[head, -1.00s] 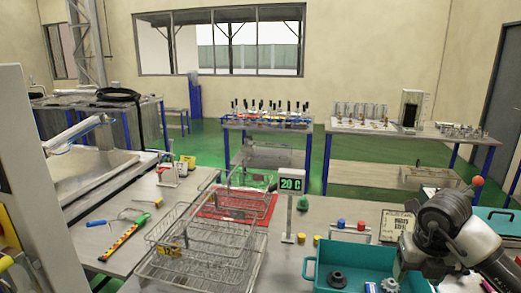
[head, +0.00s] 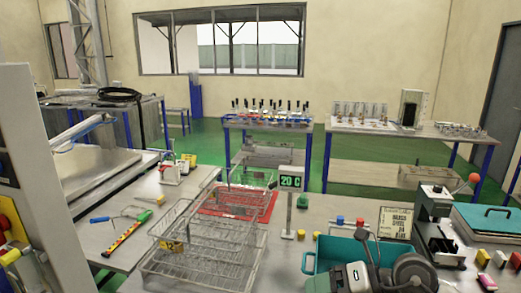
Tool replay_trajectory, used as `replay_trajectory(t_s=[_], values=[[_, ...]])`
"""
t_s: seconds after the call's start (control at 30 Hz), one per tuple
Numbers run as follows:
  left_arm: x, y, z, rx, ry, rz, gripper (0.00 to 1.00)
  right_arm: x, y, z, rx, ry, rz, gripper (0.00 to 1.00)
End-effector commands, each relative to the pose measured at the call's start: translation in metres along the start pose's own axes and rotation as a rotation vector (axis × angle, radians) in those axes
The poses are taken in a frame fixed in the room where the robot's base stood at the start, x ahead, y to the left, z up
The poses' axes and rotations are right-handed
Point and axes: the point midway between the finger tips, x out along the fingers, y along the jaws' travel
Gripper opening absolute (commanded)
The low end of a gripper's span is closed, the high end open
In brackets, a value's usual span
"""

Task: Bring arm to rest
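My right arm (head: 410,272) shows at the bottom right of the head view, a dark round joint and grey-white parts in front of the teal crate (head: 311,262). It covers much of the crate's inside, so what lies there is mostly hidden. I cannot make out the fingertips of my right gripper or whether they hold anything. My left arm and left gripper are not in view.
A lever press (head: 434,212) with a red knob stands right of the crate, beside a teal case (head: 490,222). Green floor lies behind.

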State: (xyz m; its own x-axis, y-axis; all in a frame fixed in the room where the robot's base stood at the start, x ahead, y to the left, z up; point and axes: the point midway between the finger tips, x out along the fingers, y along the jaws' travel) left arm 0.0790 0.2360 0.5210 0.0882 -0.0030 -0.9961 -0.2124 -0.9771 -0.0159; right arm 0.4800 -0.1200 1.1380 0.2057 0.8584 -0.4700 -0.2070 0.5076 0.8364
Motion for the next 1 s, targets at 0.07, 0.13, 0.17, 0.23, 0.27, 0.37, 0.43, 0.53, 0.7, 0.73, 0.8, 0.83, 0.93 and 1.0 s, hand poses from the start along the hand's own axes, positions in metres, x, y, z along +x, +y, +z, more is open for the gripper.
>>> replay_trajectory(t_s=[0.07,0.13,0.17,0.23,0.27,0.37,0.43,0.53,0.7,0.73,0.8,0.83,0.93,1.0], values=[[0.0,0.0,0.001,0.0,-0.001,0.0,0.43,0.012,0.03,-0.009,0.058,-0.07,0.24,0.65],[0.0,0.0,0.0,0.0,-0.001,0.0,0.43,0.011,0.054,-0.01,0.137,-0.166,0.449,0.65],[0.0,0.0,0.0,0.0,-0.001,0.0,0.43,0.008,0.061,-0.009,0.179,-0.213,0.529,0.65],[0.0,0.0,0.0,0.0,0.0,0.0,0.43,-0.004,0.072,-0.004,0.296,-0.333,0.701,0.65],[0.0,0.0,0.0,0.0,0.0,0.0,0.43,-0.01,0.074,-0.001,0.353,-0.391,0.766,0.65],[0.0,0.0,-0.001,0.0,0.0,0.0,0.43,-0.033,0.064,0.008,0.577,-0.594,0.935,0.65],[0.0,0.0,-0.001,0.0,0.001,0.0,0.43,-0.047,0.043,0.011,0.759,-0.745,1.009,0.65],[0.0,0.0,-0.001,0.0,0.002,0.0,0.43,-0.062,0.0,0.005,1.046,-0.962,1.041,0.65],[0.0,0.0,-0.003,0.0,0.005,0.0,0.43,-0.065,-0.087,-0.045,1.584,-1.283,0.886,0.65],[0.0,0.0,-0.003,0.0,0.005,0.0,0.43,-0.063,-0.101,-0.058,1.673,-1.325,0.835,0.65],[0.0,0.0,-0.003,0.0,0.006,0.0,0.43,-0.057,-0.124,-0.09,1.855,-1.396,0.708,0.65],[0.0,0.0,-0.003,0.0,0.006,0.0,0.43,-0.055,-0.133,-0.103,1.924,-1.418,0.652,0.65],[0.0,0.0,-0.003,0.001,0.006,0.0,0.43,-0.047,-0.15,-0.144,2.112,-1.462,0.472,0.65],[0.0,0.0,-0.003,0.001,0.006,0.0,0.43,-0.043,-0.158,-0.17,2.221,-1.474,0.348,0.65]])
